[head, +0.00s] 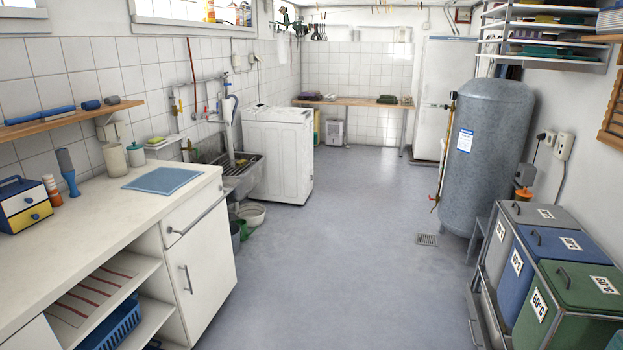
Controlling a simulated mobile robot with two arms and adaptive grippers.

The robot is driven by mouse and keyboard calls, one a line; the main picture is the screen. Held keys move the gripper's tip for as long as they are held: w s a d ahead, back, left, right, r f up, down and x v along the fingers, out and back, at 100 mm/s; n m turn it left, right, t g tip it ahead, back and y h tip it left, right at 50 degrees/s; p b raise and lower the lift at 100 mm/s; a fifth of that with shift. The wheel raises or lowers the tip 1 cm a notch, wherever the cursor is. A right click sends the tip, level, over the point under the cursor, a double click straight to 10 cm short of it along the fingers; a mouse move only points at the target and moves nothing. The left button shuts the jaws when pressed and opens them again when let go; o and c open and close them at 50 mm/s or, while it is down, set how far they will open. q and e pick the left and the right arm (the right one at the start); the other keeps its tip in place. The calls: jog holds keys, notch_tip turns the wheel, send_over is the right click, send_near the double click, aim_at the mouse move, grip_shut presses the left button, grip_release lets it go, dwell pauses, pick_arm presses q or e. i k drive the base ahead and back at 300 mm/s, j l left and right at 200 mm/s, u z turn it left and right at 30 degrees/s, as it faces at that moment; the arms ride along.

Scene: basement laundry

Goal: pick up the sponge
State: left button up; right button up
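A small yellow and green block, which looks like the sponge (156,140), lies on a small white wall ledge (170,141) above the back end of the left counter, near the sink. It is small and far off, so its details are hard to tell. Neither of my grippers is in view.
The white counter (110,205) on the left carries a blue mat (163,181), a blue brush-like tool (68,172), pale jars and a small drawer box (25,204). A sink (240,177) and white washer (278,153) stand beyond. Lidded bins (580,287) stand right. The middle floor is clear.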

aim_at(243, 162)
jog(key=i, duration=1.75)
jog(key=i+u, duration=0.1)
jog(key=i, duration=0.45)
jog(key=i+l+u, duration=0.1)
jog(key=i, duration=0.5)
jog(key=i+l+u, duration=0.1)
jog(key=i, duration=0.45)
jog(key=i+l+u, duration=0.25)
jog(key=i+u, duration=0.2)
jog(key=i+l+u, duration=0.4)
jog(key=i+l+z, duration=0.1)
jog(key=i, duration=0.4)
jog(key=i+l+z, duration=0.1)
jog(key=i+l, duration=0.2)
jog(key=i, duration=0.25)
